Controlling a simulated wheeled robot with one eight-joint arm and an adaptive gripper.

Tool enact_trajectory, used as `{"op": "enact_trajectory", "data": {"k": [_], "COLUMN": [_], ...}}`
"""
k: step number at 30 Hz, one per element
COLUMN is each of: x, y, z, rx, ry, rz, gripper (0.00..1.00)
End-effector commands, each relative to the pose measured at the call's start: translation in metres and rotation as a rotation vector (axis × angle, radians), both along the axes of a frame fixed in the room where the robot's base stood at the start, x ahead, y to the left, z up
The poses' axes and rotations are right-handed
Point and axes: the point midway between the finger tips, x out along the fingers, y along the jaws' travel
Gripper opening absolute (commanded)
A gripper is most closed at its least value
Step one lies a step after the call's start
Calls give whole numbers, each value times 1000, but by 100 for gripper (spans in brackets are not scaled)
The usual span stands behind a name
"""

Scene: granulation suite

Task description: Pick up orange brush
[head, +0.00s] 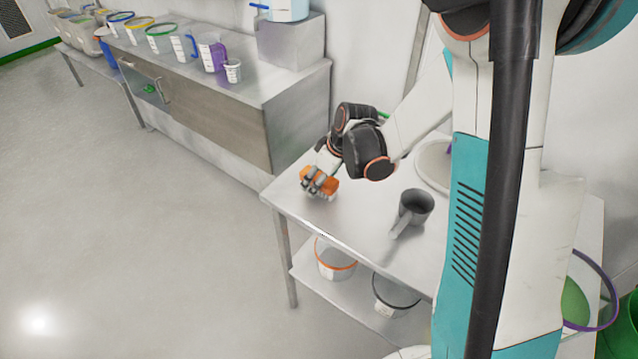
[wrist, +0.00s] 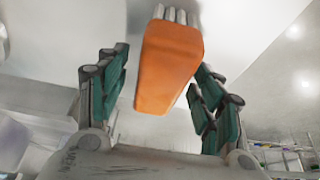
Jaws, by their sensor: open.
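The orange brush (head: 325,181) is at the near left corner of the steel table (head: 352,218). In the wrist view the brush (wrist: 168,68) shows as an orange block with pale bristle-like rods at its upper end. My gripper (head: 318,184) is at the brush, with its fingers around it in the head view. In the wrist view my gripper (wrist: 160,95) is open, with one finger on each side of the brush. A gap shows at the left finger; the right finger lies close to the brush, and I cannot tell whether they touch.
A dark grey jug (head: 414,207) stands on the table to the right. A round pale lid-like item (head: 434,166) lies behind it. Buckets (head: 336,258) sit on the lower shelf. A steel cabinet (head: 215,110) with several jugs stands behind left. Open floor lies left.

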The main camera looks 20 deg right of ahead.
Motion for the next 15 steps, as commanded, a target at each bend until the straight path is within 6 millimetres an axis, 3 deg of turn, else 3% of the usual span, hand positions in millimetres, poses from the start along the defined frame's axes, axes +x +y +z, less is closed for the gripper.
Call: {"op": "enact_trajectory", "data": {"k": [12, 13, 15], "x": [0, 0, 0], "y": [0, 0, 0], "z": [-2, -2, -2], "rx": [0, 0, 0], "ry": [0, 0, 0], "rz": [0, 0, 0], "gripper": [61, 59, 43]}}
